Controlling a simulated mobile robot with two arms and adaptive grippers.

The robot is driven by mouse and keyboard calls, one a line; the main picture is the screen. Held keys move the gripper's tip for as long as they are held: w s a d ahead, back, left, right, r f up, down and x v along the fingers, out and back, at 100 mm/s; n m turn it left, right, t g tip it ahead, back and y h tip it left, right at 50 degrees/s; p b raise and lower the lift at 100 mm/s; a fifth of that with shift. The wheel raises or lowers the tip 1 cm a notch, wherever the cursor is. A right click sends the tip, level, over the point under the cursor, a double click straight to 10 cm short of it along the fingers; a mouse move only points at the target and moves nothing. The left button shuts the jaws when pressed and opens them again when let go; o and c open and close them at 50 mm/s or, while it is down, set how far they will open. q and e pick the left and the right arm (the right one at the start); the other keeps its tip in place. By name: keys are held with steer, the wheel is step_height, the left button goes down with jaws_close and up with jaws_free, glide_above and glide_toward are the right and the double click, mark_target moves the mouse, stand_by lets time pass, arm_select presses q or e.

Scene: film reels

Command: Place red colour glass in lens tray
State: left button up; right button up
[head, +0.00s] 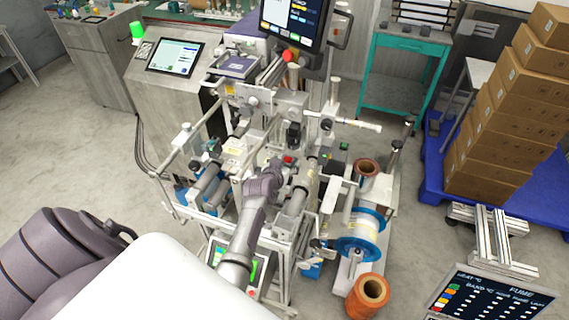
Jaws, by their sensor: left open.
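My left gripper (281,170) is at the end of my arm, over the middle of the machine. It is small and dark here, and its fingers are open. A small red piece (289,159) shows right by the fingertips; I cannot tell if it is the red colour glass or part of the machine, nor if it touches the fingers. I cannot make out a lens tray for certain. A flat dark purple tray-like plate (237,66) sits on top of the machine, behind the gripper. My right gripper is not in view.
The machine's rails and rollers crowd around my gripper. A blue-rimmed spool (360,234) and a copper-coloured reel (368,295) stand at its right. Cardboard boxes (512,125) are stacked on a blue pallet (435,165). A teal cart (403,75) stands behind. The floor at left is clear.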

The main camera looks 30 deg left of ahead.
arm_select(q)
steer(key=b+v, duration=0.2)
steer(key=v, duration=1)
steer(key=shift+r, duration=0.1)
